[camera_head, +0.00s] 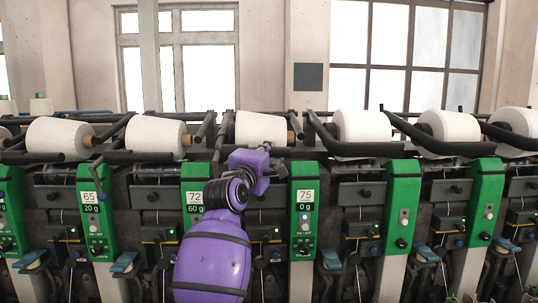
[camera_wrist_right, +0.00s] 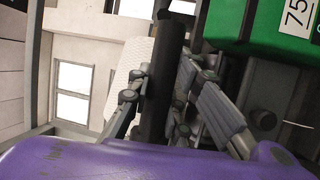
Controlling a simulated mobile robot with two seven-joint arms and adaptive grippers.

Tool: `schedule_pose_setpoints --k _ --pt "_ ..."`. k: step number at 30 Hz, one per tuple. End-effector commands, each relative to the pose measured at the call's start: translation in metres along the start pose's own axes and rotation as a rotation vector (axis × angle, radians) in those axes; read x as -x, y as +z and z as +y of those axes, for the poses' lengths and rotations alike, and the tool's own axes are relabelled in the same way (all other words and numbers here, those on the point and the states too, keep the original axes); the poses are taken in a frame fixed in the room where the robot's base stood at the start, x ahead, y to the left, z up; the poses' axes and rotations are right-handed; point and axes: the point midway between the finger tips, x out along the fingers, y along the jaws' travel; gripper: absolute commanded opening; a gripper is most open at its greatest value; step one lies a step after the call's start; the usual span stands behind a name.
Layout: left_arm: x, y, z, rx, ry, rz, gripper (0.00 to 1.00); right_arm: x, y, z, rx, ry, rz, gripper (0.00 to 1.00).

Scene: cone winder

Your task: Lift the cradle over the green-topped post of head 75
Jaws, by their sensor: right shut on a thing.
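The green-topped post of head 75 (camera_head: 303,210) stands right of centre in the head view, with its label "75" over "0 g". Its green top also shows at the upper right of the wrist view (camera_wrist_right: 262,22). My right gripper (camera_head: 278,168) is just left of the post's top. In the wrist view its fingers (camera_wrist_right: 158,98) are shut around a dark bar of the cradle (camera_wrist_right: 168,62). A white cone (camera_head: 262,128) sits behind the bar, above and left of the post. The gripper and purple wrist hide part of the cradle. My left gripper is not in view.
Neighbouring heads 72 (camera_head: 195,195) and 65 (camera_head: 92,205) stand to the left, with another green post (camera_head: 400,205) to the right. Dark cradle arms and white cones (camera_head: 362,130) line the machine's top closely. Open space lies above the cones, before the wall and windows.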

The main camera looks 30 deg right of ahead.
Motion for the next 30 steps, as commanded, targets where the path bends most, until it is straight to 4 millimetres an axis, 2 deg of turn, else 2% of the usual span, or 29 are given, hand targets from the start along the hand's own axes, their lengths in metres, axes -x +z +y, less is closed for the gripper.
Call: schedule_pose_setpoints --k 1,4,7,9,17,18,22,30 --pt "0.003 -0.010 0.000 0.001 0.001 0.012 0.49 -0.002 0.000 0.032 -0.011 0.026 0.001 0.00" --pt "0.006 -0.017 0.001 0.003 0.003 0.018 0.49 -0.005 -0.001 0.059 -0.013 0.032 0.001 0.00" --pt "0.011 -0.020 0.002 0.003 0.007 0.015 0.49 -0.007 -0.001 0.079 -0.013 0.031 0.001 0.00" --pt "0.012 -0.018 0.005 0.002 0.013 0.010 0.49 -0.007 -0.002 0.082 -0.008 0.028 0.001 0.00" --pt "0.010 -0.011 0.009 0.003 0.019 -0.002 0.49 -0.008 -0.003 0.073 0.000 0.019 0.001 0.00" --pt "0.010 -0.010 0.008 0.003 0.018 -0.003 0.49 -0.008 -0.003 0.073 0.000 0.018 0.001 0.21" --pt "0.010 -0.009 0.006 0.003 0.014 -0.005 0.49 -0.008 -0.003 0.072 -0.001 0.017 0.001 0.38" --pt "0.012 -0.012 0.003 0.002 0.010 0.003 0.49 -0.007 -0.003 0.072 -0.004 0.017 0.002 0.38"
